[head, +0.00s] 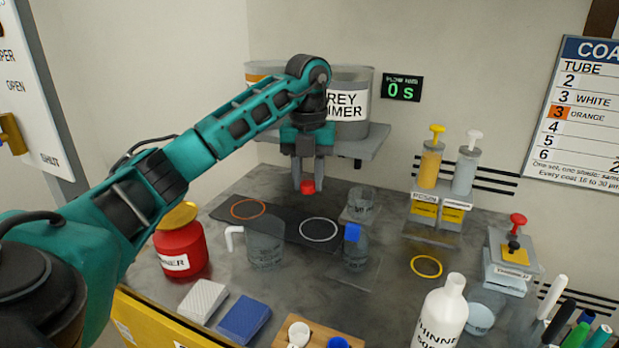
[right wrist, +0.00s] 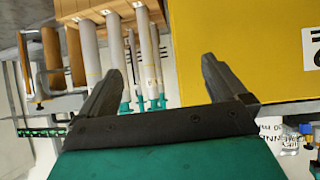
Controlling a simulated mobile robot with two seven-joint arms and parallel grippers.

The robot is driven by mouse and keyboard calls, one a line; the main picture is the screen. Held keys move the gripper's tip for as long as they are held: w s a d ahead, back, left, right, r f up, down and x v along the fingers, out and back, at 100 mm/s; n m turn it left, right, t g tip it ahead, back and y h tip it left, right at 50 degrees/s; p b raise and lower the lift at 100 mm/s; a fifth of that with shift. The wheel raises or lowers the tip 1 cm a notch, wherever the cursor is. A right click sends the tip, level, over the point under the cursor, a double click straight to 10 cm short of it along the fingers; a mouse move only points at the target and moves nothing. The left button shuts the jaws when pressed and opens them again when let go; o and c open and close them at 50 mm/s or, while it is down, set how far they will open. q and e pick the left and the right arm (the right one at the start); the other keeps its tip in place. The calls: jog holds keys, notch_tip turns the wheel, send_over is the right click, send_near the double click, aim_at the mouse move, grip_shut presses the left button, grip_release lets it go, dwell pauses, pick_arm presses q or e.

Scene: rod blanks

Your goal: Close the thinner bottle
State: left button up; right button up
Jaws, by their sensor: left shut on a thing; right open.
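The thinner bottle (head: 440,318) is white with black lettering and stands upright at the front right of the bench in the head view. Its narrow neck is plain white, and no coloured cap shows on it. My left gripper (head: 307,176) points down over the back of the dark mat, well to the left of and behind the bottle. It is shut on a small red cap (head: 307,187), held above the mat. My right gripper (right wrist: 163,72) shows in the right wrist view, open and with nothing between its fingers.
A red can (head: 180,256) with a yellow lid stands at the left. A glass jug (head: 265,251) and a blue-capped jar (head: 355,254) stand mid-bench. Pump bottles (head: 429,166) stand behind. A glass beaker (head: 480,318) is close to the thinner bottle's right.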

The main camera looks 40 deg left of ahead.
pick_arm(q)
jog(key=s+d+f+n, duration=0.2)
jog(key=s+d+n, duration=0.1)
jog(key=d+n, duration=0.7)
jog(key=s+d+f+n, duration=0.2)
jog(key=d+n, duration=0.9)
jog(key=n, duration=0.8)
jog(key=shift+s+d, duration=0.25)
jog(key=shift+s, duration=0.65)
jog(key=shift+f, duration=0.1)
pick_arm(e)
jog(key=shift+c, duration=0.3)
